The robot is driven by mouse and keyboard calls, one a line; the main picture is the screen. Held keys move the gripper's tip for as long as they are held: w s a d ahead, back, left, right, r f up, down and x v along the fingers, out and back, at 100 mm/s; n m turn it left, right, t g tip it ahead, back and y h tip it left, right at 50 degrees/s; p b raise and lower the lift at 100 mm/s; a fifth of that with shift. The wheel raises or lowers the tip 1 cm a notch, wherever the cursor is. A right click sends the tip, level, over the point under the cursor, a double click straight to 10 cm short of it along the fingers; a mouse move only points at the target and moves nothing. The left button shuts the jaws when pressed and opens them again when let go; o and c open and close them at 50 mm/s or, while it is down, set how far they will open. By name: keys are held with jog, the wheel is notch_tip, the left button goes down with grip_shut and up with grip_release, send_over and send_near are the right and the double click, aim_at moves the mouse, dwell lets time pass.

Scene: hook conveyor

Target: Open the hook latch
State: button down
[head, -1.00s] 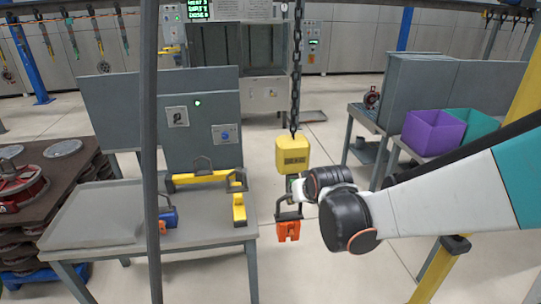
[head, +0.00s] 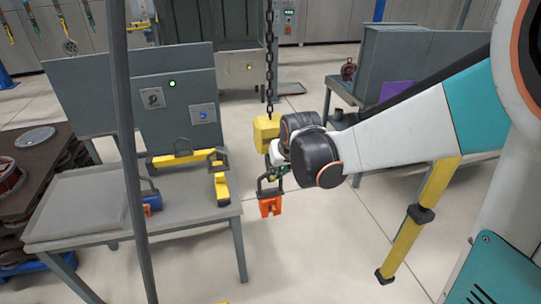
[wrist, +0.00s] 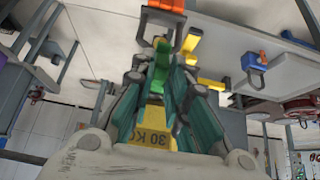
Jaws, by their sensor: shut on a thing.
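A yellow hook block (head: 264,130) hangs from a dark chain (head: 269,60), right of the workbench. Its "30 KG" face (wrist: 150,139) shows between my fingers in the wrist view. An orange piece (head: 270,206) with a dark handle hangs below the block; its edge also shows at the top of the wrist view (wrist: 166,5). My gripper (wrist: 162,65) is shut on a green part, seemingly the latch (wrist: 161,60), just below the block. The teal finger pads lie on both sides of it. The hook itself is mostly hidden by my wrist in the head view.
A grey workbench (head: 85,222) at left holds yellow handled pieces (head: 220,187) and a blue piece (head: 151,198). A control panel (head: 178,105) stands behind it. A thin dark post crosses the left foreground. A purple bin (head: 397,90) is partly hidden behind my arm.

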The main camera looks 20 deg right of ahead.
jog(key=shift+r, duration=0.1)
jog(key=shift+w+r+g+p, duration=0.3)
jog(key=shift+r+g+p, duration=0.25)
jog(key=shift+g+p, duration=0.1)
jog(key=shift+w+r+g+p, duration=0.25)
jog(key=shift+r+g+p, duration=0.25)
jog(key=shift+g+p, duration=0.15)
jog(key=shift+w+r+g+p, duration=0.35)
jog(key=shift+w+r+g, duration=0.1)
jog(key=shift+r+g, duration=0.2)
jog(key=c, duration=1.5)
grip_release()
